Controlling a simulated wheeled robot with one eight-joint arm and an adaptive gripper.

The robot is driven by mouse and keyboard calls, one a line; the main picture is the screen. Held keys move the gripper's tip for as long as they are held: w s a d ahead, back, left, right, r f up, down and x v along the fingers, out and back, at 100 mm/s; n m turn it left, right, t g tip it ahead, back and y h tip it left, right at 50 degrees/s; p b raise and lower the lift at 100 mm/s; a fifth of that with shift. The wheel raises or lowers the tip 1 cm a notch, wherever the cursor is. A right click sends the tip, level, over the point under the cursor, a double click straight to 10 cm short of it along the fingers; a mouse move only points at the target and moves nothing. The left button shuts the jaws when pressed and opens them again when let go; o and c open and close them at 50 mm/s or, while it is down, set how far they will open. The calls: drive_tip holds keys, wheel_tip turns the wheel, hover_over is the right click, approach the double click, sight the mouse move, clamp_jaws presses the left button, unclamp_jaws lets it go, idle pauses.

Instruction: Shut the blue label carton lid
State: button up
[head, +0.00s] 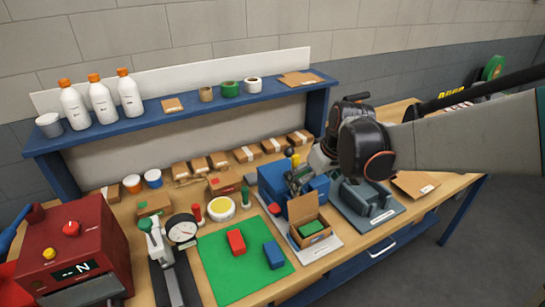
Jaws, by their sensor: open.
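A small brown carton (316,241) stands on a pale plate on the bench, right of the green mat. Its lid (303,207) stands up at the back, so the carton is open. A green item (311,228) shows inside it. A small light label is on its front; its colour is too small to tell. My gripper (298,181) is open, just above and behind the raised lid, in front of the blue bins. Its fingertips are small and partly lost against the bins, and I cannot tell whether they touch the lid.
Blue bins (274,180) stand close behind the carton. A grey fixture (366,203) stands to its right. The green mat (226,277) holds a red block (236,242) and a blue block (273,254). A dial gauge (181,229) stands farther left.

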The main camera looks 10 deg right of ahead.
sight(304, 206)
drive_tip(key=b+x, duration=0.3)
drive_tip(key=x, duration=0.7)
drive_tip(key=shift+w+f, duration=0.1)
drive_tip(key=shift+f, duration=0.1)
drive_tip(key=shift+c, duration=0.6)
drive_tip(key=c, duration=1.1)
